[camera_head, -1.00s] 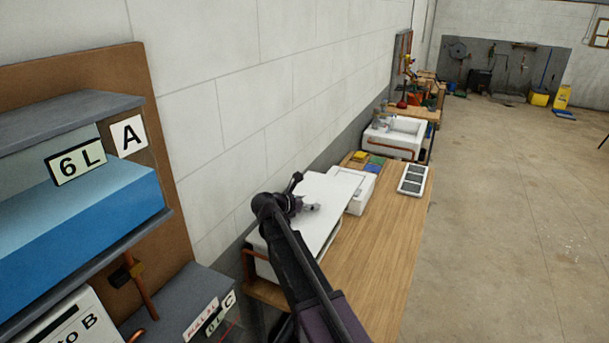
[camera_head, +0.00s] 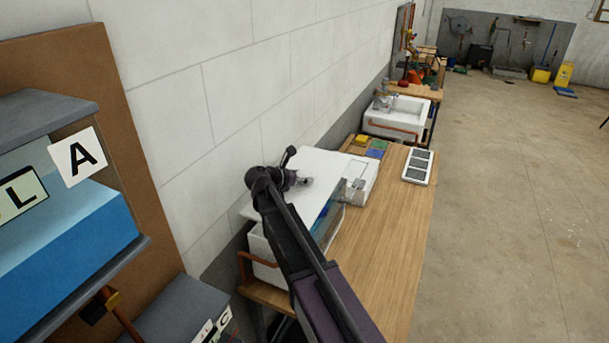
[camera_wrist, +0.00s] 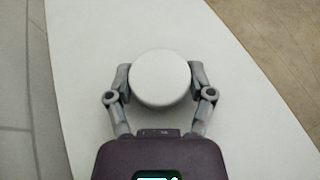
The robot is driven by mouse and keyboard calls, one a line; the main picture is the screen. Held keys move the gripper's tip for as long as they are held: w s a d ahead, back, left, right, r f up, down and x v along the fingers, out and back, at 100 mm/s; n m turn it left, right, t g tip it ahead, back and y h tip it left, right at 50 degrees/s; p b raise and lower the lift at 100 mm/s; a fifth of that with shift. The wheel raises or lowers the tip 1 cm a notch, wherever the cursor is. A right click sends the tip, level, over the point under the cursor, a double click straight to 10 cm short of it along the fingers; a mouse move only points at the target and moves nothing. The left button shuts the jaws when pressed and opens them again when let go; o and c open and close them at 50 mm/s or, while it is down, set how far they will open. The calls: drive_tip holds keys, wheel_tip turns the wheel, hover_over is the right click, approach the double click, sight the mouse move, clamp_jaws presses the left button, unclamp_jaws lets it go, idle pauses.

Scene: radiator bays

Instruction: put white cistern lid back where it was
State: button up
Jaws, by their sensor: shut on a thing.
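The white cistern lid (camera_head: 322,163) is a flat white slab, held above the white cistern (camera_head: 262,262) on the wooden bench. My gripper (camera_head: 302,182) is shut on the round white knob (camera_wrist: 160,76) on the lid's top, with one finger on each side of it. The lid's white surface (camera_wrist: 85,60) fills most of the wrist view. In the head view, part of the cistern's inside with blue water shows past the lid's right edge. My arm hides the middle of the cistern and part of the lid.
A white box-like unit (camera_head: 361,182) stands just beyond the lid, close to its far edge. A tray with dark panels (camera_head: 418,166) lies at right on the bench (camera_head: 390,230). The block wall (camera_head: 230,100) runs close along the left. The bench's right side is mostly clear.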

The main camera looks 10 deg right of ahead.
drive_tip(key=shift+f, duration=0.2)
wheel_tip(320, 180, down, 6)
drive_tip(key=b, duration=0.6)
drive_tip(key=shift+s+f+b, duration=0.1)
drive_tip(key=shift+f+b, duration=0.1)
drive_tip(key=shift+b, duration=0.2)
drive_tip(key=shift+f+b, duration=0.55)
drive_tip(key=shift+f, duration=0.05)
idle(0.7)
drive_tip(key=o, duration=1.3)
drive_tip(key=shift+r, duration=0.15)
